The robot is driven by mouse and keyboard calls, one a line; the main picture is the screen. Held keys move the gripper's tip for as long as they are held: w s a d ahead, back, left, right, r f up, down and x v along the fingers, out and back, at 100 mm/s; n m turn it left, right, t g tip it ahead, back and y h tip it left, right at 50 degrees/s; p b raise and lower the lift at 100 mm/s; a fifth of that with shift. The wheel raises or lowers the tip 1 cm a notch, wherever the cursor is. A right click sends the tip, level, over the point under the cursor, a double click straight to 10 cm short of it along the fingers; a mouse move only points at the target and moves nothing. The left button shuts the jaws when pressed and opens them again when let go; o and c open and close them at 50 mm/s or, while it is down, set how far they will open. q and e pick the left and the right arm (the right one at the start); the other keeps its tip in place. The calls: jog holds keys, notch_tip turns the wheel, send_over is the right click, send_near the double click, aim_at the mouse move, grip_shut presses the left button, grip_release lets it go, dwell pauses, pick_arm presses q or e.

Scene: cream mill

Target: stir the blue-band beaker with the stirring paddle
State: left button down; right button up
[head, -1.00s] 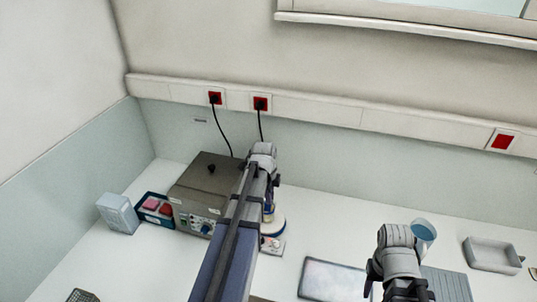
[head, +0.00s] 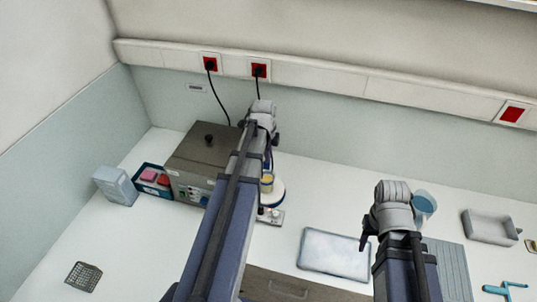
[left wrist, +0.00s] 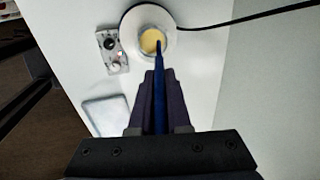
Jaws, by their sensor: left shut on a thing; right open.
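My left gripper (head: 270,140) is shut on the dark blue stirring paddle (left wrist: 159,85), which points away from the fingers. In the left wrist view the paddle's far end overlaps a beaker (left wrist: 151,41) of pale yellow cream; how deep it reaches I cannot tell. The beaker also shows in the head view (head: 267,183), partly behind my left arm. It stands on a round white plate (left wrist: 130,24) beside a small control panel (left wrist: 112,50). I cannot make out its band clearly. My right gripper (head: 372,232) is open and empty, left of a light blue cup (head: 424,203).
A grey-brown box device (head: 205,150) stands left of my left arm, beside a blue tray (head: 140,180) and a pale container (head: 115,185). A white tray (head: 335,254), ribbed grey mat (head: 452,262) and grey dish (head: 490,227) lie rightward. Cables run up the back wall.

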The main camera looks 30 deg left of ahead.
notch_tip(320, 180, down, 9)
jog(key=b, duration=0.9)
jog(key=shift+f, duration=0.2)
dwell(0.3)
dwell(1.4)
